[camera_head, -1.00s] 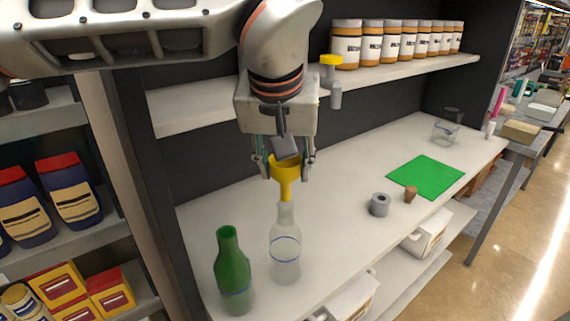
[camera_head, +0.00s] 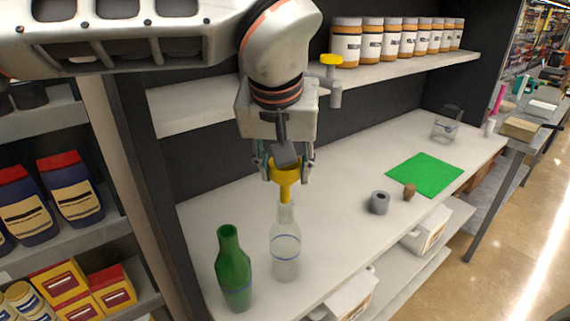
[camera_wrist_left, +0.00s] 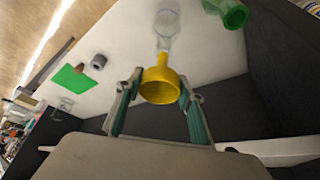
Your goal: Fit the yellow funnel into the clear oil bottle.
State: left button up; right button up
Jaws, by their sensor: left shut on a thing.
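The yellow funnel (camera_head: 286,176) is held upright, spout down, between the fingers of my left gripper (camera_head: 285,170). The clear oil bottle (camera_head: 286,246) stands upright on the white counter directly below it. The funnel's spout tip is at the bottle's mouth in the head view; I cannot tell whether it has entered the neck. In the left wrist view the funnel (camera_wrist_left: 160,82) sits between the finger tips (camera_wrist_left: 160,88), in line with the clear bottle (camera_wrist_left: 166,26) behind it. My right gripper is not in view.
A green bottle (camera_head: 233,268) stands just left of the clear bottle. A grey ring (camera_head: 379,203), a brown cork (camera_head: 409,192), a green mat (camera_head: 426,174) and a clear container (camera_head: 445,129) are farther right. A shelf with jars (camera_head: 373,43) is behind my arm. The counter's middle is clear.

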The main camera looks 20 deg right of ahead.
aim_at(285, 187)
pick_arm(q)
jog(key=shift+f+b, duration=0.75)
jog(key=shift+f, duration=1.55)
dwell(1.6)
jog(key=o, duration=1.1)
jog(key=shift+c, duration=0.2)
jog(key=shift+r, duration=0.1)
jog(key=v, duration=1.1)
jog(key=shift+s+a+r, duration=0.1)
jog(key=shift+s+r, duration=0.05)
jog(key=shift+r, duration=0.25)
